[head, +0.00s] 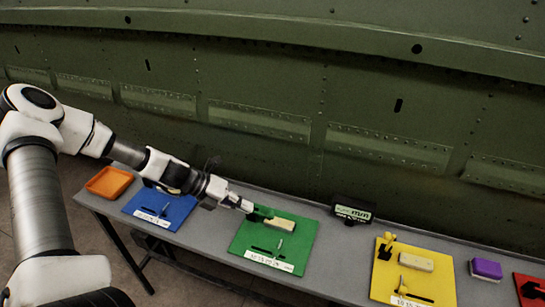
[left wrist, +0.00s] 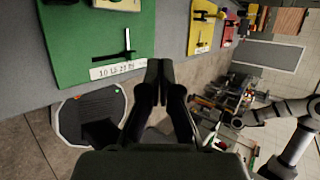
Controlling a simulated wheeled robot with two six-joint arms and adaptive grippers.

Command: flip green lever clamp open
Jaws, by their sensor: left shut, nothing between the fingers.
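The green board (head: 255,233) lies on the grey bench, with a tan block (head: 280,222) on its upper part. A small dark clamp (head: 262,214) sits at the left end of that block, partly hidden by my left gripper (head: 249,207). The gripper's tip is right beside the clamp; I cannot tell whether they touch, or how the lever stands. In the left wrist view the fingers (left wrist: 160,68) are shut with nothing between them. The green board (left wrist: 80,50) shows there at upper left, and the clamp cannot be made out. My right gripper is not seen.
A blue board (head: 150,203) and an orange tray (head: 109,182) are to the left. A yellow board (head: 430,285), a purple block (head: 486,269) and a red board are to the right. A dark display box (head: 353,210) stands behind. The green fuselage wall (head: 260,75) rises behind the bench.

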